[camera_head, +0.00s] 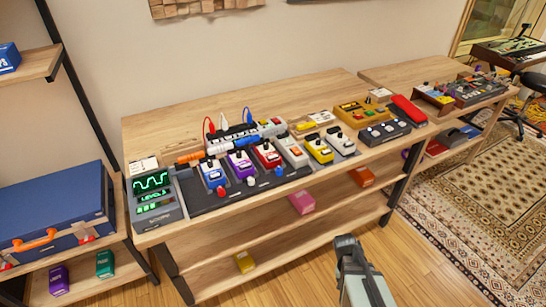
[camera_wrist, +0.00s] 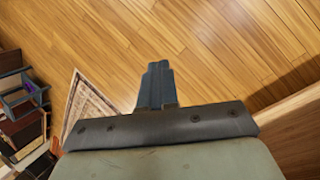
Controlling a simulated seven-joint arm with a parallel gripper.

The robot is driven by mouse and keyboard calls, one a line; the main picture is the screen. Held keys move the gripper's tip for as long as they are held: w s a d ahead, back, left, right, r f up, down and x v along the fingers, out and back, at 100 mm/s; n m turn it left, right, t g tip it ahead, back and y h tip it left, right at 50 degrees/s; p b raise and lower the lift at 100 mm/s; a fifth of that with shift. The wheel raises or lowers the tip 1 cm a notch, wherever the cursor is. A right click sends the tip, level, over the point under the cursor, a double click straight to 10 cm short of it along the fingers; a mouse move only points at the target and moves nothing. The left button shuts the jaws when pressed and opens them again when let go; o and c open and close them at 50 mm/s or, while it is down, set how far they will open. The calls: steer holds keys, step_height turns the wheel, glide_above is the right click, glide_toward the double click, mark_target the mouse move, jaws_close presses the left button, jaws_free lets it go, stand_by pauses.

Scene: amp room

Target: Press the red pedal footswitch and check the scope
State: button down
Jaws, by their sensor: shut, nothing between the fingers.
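The red pedal (camera_head: 266,153) stands on the dark pedalboard (camera_head: 225,204) on the wooden bench, between a purple pedal (camera_head: 240,164) and a whitish pedal (camera_head: 291,151). Its footswitch is too small to make out clearly. The scope (camera_head: 153,191) is a grey box at the bench's left end. Its lit screen shows a green squarish wave above green text and bars. My gripper (camera_head: 347,244) is shut and empty, low in front of the bench and well apart from the pedals. In the wrist view its fingers (camera_wrist: 157,72) are together over the wooden floor.
Cables rise from a strip (camera_head: 244,134) behind. A mustard pedal (camera_head: 358,113) and red treadle (camera_head: 408,111) stand right. A blue case (camera_head: 52,213) lies left. Floor before the bench is clear.

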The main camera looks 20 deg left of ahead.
mark_target(270, 157)
steer(key=w+a+r+t, duration=0.2)
steer(key=w+a+r, duration=0.4)
steer(key=a+r, duration=0.2)
steer(key=w+a+r+t+h, duration=0.1)
steer(key=w+a+r+t, duration=0.2)
steer(key=w+a+r, duration=0.4)
steer(key=w+a+r+t, duration=0.3)
steer(key=w+a+r, duration=0.4)
steer(key=r, duration=1)
steer(key=shift+w+a+n+h, duration=0.1)
steer(key=shift+a+n+h, duration=0.1)
steer(key=shift+a, duration=0.75)
steer(key=shift+w+a+n+h, duration=0.1)
steer(key=shift+a+h, duration=0.1)
steer(key=shift+a, duration=0.75)
steer(key=w+a+r+n+t, duration=0.1)
steer(key=w+a+r+t, duration=0.1)
steer(key=a+r, duration=1)
steer(key=shift+r+y, duration=0.15)
steer(key=shift+y, duration=0.25)
steer(key=shift+f, duration=4.45)
steer(key=shift+f, duration=0.9)
steer(key=shift+r, duration=0.9)
